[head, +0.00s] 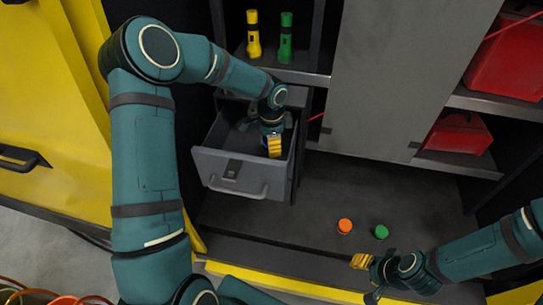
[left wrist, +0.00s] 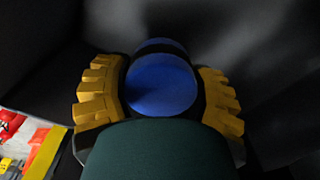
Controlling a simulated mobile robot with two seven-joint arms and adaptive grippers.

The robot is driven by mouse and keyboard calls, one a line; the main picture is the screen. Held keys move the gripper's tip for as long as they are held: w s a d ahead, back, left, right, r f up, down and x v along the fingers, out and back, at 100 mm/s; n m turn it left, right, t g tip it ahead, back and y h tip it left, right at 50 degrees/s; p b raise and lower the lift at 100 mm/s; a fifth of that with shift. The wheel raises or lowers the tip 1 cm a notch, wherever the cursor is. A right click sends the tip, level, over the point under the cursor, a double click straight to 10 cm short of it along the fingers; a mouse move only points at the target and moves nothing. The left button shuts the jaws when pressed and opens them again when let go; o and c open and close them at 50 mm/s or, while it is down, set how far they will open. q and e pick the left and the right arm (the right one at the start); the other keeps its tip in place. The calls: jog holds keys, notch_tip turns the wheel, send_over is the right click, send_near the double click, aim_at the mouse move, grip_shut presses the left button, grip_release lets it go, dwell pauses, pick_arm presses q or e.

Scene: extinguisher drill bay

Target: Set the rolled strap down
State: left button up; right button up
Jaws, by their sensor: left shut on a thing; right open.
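The rolled strap (left wrist: 162,84) shows as a blue round roll between the yellow fingers in the left wrist view. My left gripper (head: 273,146) is shut on it and reaches down into the open grey drawer (head: 230,172). In the head view the roll is mostly hidden by the gripper. I cannot tell whether the roll touches the drawer floor. My right gripper (head: 361,262) is open and empty, low over the front of the dark base at the right.
An orange cap-like piece (head: 345,226) and a green one (head: 381,232) lie on the dark floor near my right gripper. A yellow flashlight (head: 253,34) and a green flashlight (head: 286,38) stand on the shelf above the drawer. Red cases (head: 458,134) sit on the right shelves.

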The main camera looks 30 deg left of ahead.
pick_arm(q)
notch_tip(320, 180, down, 6)
jog(key=shift+f, duration=0.25)
dwell(0.4)
jog(key=o, duration=1.4)
jog(key=shift+f, duration=0.1)
jog(key=shift+r, duration=0.3)
notch_tip(320, 180, up, 12)
jog(key=shift+f, duration=0.15)
